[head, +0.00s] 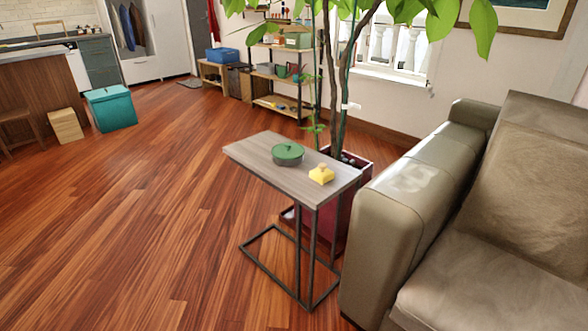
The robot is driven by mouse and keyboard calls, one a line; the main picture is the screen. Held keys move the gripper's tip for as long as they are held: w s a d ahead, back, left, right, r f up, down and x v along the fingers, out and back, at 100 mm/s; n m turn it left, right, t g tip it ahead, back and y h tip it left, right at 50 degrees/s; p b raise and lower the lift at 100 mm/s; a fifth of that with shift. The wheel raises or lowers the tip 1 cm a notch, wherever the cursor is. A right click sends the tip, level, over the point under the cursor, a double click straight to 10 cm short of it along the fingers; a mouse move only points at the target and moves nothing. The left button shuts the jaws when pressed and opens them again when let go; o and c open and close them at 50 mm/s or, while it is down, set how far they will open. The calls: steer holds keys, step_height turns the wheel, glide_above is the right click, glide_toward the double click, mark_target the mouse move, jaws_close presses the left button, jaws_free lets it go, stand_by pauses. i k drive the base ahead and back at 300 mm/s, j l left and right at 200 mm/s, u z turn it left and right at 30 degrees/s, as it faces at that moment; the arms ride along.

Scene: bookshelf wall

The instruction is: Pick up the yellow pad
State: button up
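The yellow pad (321,175) is a small yellow block-like thing with a paler raised part on top. It lies on the grey wooden top of a small side table (255,147), near the table's right end. A green lidded pot (288,153) stands on the same tabletop, just left of and behind the pad, with a small gap between them. My gripper is not in view.
A leather sofa (397,217) stands close to the table's right. A potted plant (357,170) rises right behind the table, its leaves hanging above. Open wooden floor (130,220) lies to the left and front. Shelves (283,70) and a teal box (111,108) stand farther back.

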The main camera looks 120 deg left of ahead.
mark_target(322, 175)
steer(key=u, duration=3.55)
